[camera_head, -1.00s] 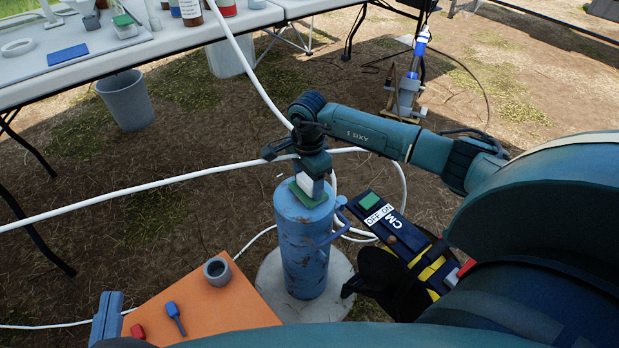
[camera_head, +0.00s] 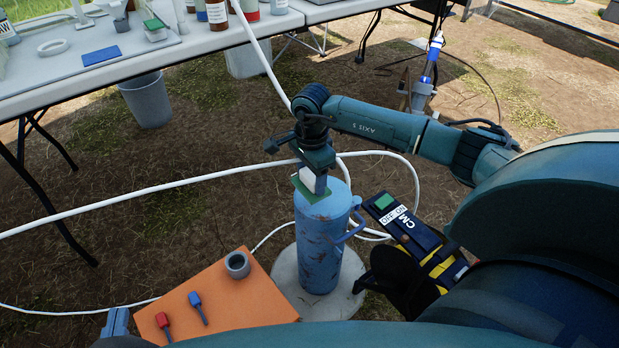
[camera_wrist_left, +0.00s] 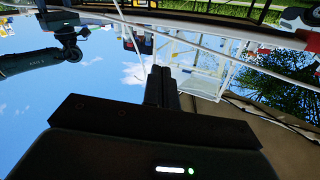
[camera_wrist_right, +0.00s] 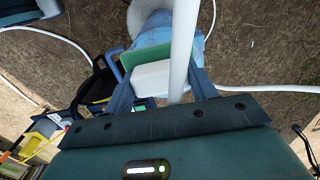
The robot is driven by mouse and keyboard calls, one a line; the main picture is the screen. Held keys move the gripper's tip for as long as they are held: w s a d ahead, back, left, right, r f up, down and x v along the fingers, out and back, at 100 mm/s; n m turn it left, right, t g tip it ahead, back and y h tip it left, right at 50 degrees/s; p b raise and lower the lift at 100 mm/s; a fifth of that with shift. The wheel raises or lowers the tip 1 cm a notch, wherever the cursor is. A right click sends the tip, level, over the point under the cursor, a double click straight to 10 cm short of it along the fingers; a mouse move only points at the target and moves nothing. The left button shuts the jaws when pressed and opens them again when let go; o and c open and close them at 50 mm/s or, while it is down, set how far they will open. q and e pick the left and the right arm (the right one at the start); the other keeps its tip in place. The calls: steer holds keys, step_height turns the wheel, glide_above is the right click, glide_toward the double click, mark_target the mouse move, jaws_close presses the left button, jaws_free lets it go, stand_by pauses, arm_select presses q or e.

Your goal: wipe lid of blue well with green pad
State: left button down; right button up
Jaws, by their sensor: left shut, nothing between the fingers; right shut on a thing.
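The blue well (camera_head: 318,250) is a rusty upright pipe with a blue lid (camera_head: 335,200) on top and a handle at its right side. My right gripper (camera_head: 318,178) is shut on the white block (camera_wrist_right: 152,77) of the green pad (camera_head: 302,190). The pad is at the lid's far left edge, partly overhanging it; I cannot tell whether it touches. The green pad also shows in the right wrist view (camera_wrist_right: 130,57). My left gripper (camera_head: 116,322) is shut and empty, low at the left by the orange board; its closed fingers show in the left wrist view (camera_wrist_left: 161,88).
The orange board (camera_head: 225,295) holds a grey cup (camera_head: 237,264), a blue tool (camera_head: 198,307) and a red tool (camera_head: 163,323). A black and yellow meter case (camera_head: 420,240) stands right of the well. A white hose (camera_head: 150,191) passes behind it. A white table (camera_head: 190,45) stands behind.

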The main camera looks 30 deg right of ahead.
step_height(320, 180, up, 3)
steer(key=shift+f+p, duration=0.1)
steer(key=shift+p, duration=0.7)
arm_select(q)
steer(key=shift+s+a+n+g+y, duration=0.3)
steer(key=shift+a+n+g+y, duration=0.2)
steer(key=shift+g+y, duration=0.25)
arm_select(e)
steer(key=shift+r, duration=0.3)
